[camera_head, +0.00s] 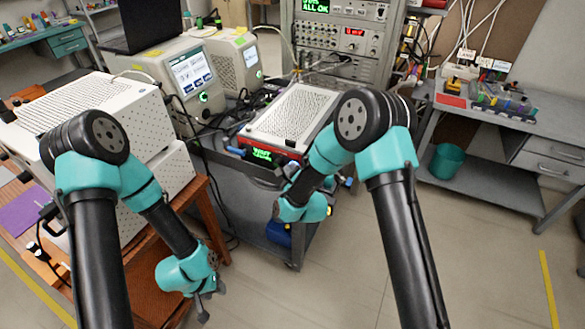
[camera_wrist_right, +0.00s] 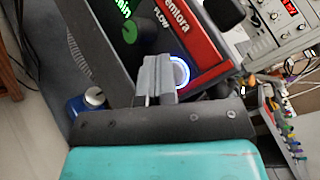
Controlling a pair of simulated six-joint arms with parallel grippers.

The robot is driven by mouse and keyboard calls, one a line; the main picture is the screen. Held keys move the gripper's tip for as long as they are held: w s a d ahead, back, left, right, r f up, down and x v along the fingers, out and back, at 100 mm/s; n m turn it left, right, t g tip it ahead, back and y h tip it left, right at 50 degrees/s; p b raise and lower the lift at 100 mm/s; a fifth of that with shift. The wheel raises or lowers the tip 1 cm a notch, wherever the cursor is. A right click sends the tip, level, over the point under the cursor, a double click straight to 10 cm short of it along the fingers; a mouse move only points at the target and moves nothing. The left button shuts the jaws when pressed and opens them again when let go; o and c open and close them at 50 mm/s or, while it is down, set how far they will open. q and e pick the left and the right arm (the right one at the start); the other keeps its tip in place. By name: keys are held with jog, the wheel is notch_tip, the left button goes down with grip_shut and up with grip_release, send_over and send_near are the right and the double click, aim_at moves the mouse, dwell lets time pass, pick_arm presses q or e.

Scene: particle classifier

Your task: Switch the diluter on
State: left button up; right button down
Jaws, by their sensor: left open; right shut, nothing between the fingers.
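A box with a perforated light top (camera_head: 293,112) and a red front stands on the grey cart. Its front shows a green display (camera_head: 262,155). No label that I can read names the diluter. My right gripper (camera_wrist_right: 158,78) is shut and empty, its fingertips directly in front of the button and covering part of it; I cannot tell whether they touch. In the head view its fingers are mostly hidden. My left gripper (camera_head: 212,302) is open and empty, low beside the wooden table.
Two instruments with lit screens (camera_head: 190,72) (camera_head: 250,56) stand behind on the left. White perforated boxes (camera_head: 95,110) are on the wooden table (camera_head: 212,212). A rack of electronics (camera_head: 345,40) stands behind. A blue container (camera_wrist_right: 75,107) sits below the red front. The floor at right is clear.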

jog(key=shift+w+d, duration=0.1)
jog(key=shift+w, duration=0.05)
dwell(0.5)
jog(key=shift+s+a, duration=0.35)
jog(key=shift+s, duration=0.25)
jog(key=shift+s+a, duration=0.3)
jog(key=shift+s, duration=0.25)
jog(key=shift+s+a, duration=0.4)
jog(key=shift+s, duration=0.35)
jog(key=shift+s+a, duration=0.4)
jog(key=shift+s, duration=0.3)
jog(key=shift+s+a, duration=0.4)
jog(key=shift+s, duration=0.35)
